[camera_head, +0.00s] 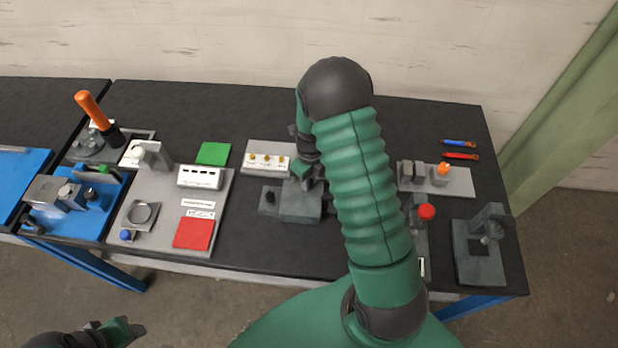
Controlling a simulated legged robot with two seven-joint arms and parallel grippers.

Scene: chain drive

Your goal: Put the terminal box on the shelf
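A white box with a row of small dark openings (200,177) sits on a grey board at the left. A white block with several brass-coloured knobs (267,162) sits on a grey plate near the table's middle. I cannot tell for sure which one is the terminal box, and no shelf can be made out clearly. My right gripper (308,180) is above a grey block (300,207), just right of the knobbed block; the arm partly hides it, and its fingers do not show clearly. My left gripper (125,331) is low at the bottom left, away from the table.
A green square (213,153) and a red square (193,233) lie at the left. An orange handle (91,108) stands up at the back left. A red knob (426,212) and a grey fixture (480,250) are at the right.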

